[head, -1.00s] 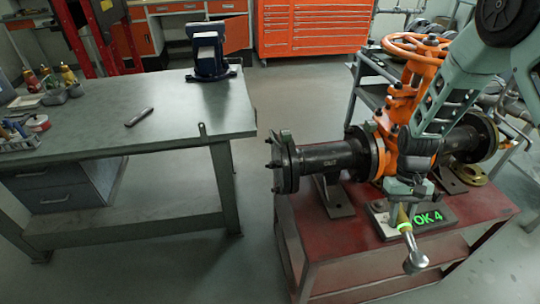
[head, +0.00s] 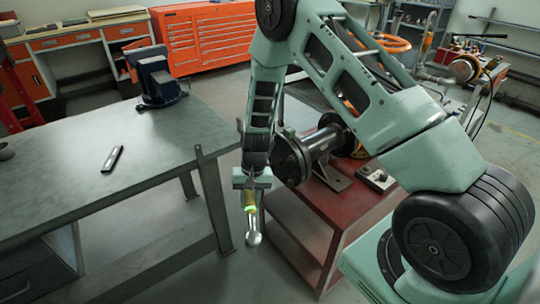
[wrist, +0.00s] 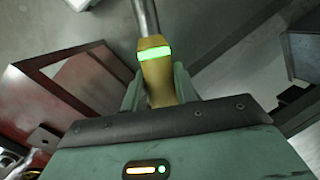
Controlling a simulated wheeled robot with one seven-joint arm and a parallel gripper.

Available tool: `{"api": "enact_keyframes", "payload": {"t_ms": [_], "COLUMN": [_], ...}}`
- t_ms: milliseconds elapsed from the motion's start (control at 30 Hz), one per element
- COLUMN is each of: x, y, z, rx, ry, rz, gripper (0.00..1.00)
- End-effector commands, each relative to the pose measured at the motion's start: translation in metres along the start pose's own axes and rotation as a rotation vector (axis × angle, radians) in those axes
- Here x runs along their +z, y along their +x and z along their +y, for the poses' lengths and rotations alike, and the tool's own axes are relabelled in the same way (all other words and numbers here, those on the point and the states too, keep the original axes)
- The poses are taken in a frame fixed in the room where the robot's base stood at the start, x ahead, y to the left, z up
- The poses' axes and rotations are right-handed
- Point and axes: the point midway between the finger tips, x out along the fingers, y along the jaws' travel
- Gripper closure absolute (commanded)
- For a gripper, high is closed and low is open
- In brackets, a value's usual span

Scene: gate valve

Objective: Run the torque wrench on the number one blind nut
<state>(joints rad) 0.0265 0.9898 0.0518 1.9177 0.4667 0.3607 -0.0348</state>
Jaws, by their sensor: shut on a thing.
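The torque wrench (head: 253,237) has a yellow grip with a glowing green band and a bare metal shaft and head. My gripper (head: 250,187) is shut on the grip, and the wrench hangs head down. The wrist view shows the wrench grip (wrist: 157,76) between the fingers of my gripper (wrist: 158,90). Individual nuts are too small to tell apart. My arm hides most of the orange valve body.
The red stand (head: 290,212) carries the pipe and a small box with a knob (head: 377,178). A grey workbench (head: 75,195) at left bears a blue vise (head: 157,78) and a dark flat bar (head: 113,158). Open floor lies between bench and stand.

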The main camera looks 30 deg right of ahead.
Motion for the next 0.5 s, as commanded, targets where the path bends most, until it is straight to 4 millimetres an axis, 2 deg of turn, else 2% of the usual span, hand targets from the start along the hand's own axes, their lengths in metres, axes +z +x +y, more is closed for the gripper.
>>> {"api": "enact_keyframes", "payload": {"t_ms": [200,500], "x": [-0.018,-0.033], "y": [-0.003,-0.009], "z": [-0.014,-0.018], "rx": [-0.12,-0.189], "ry": [0.223,0.412], "rz": [0.203,0.429], "gripper": [1.0,1.0]}}
